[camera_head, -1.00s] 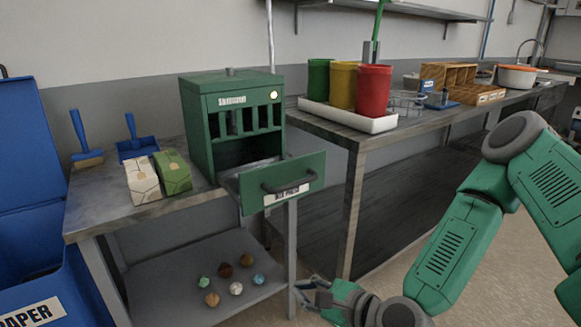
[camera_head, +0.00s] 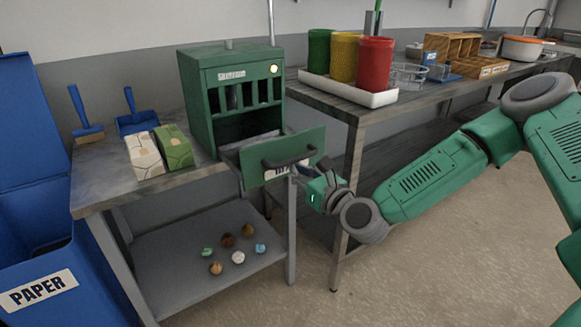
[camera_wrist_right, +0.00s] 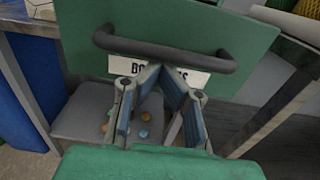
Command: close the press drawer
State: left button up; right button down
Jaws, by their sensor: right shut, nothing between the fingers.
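The green press (camera_head: 205,105) stands on the left table. Its drawer (camera_head: 310,146) is pulled out toward me, with a dark bar handle (camera_head: 290,158) and a white label on the front. My right gripper (camera_head: 298,172) is shut and empty, just in front of the drawer's lower front, near the handle's right end. In the right wrist view the drawer front (camera_wrist_right: 215,30) fills the top, and the fingertips (camera_wrist_right: 155,68) meet over the label below the handle (camera_wrist_right: 165,50). I cannot tell whether they touch the front. My left gripper is not in view.
Several small balls (camera_head: 238,257) rest on the lower shelf. A blue paper bin (camera_head: 30,260) stands at the left.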

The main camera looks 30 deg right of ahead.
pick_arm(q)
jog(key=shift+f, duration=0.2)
pick_arm(e)
jog(key=shift+w+a, duration=0.1)
jog(key=shift+w, duration=1.4)
